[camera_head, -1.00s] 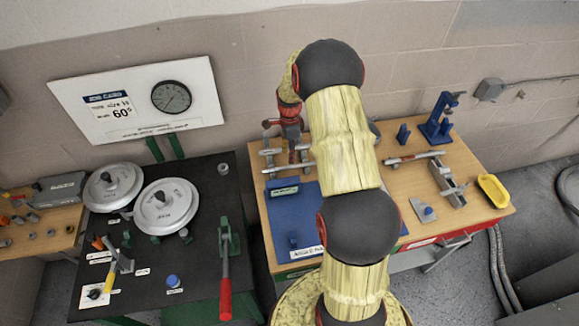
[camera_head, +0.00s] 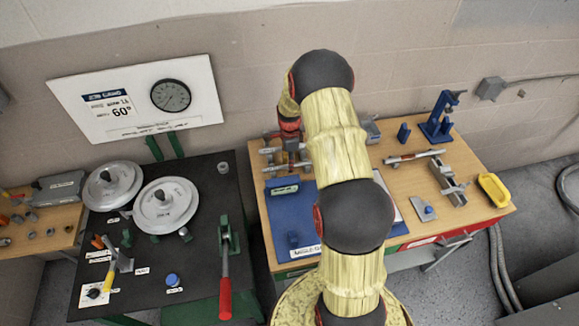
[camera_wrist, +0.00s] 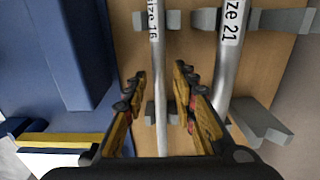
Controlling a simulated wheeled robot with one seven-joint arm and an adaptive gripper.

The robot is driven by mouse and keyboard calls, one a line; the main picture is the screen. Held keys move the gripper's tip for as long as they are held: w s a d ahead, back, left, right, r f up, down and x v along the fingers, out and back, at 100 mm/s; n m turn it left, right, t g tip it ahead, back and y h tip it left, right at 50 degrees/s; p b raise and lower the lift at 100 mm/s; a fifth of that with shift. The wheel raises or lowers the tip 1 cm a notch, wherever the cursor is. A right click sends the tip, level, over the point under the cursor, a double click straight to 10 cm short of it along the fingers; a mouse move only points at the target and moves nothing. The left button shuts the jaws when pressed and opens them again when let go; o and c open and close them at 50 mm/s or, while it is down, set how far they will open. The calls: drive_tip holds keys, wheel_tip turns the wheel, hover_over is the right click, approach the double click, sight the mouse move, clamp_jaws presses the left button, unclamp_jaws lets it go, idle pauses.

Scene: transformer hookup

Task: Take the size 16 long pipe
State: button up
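The size 16 pipe (camera_wrist: 160,60) is a thin grey tube with a "size 16" label. In the wrist view it runs upright through the middle, resting on grey holders. My gripper (camera_wrist: 160,78) is open, with one finger on each side of this pipe. The fingers look apart from it. A thicker size 21 pipe (camera_wrist: 229,60) lies to the right, outside the right finger. In the head view my gripper (camera_head: 289,138) is over the back left of the wooden table, partly hidden by my arm. Pipe labels cannot be read there.
A blue block (camera_wrist: 75,50) stands left of the pipe in the wrist view. In the head view a blue mat (camera_head: 285,225) lies in front of the pipes on the wooden table (camera_head: 262,160). A yellow tray (camera_head: 494,190) and blue press (camera_head: 440,120) are at the right.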

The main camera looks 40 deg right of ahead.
drive_tip(key=c, duration=0.6)
clamp_jaws()
drive_tip(key=shift+r, duration=0.2)
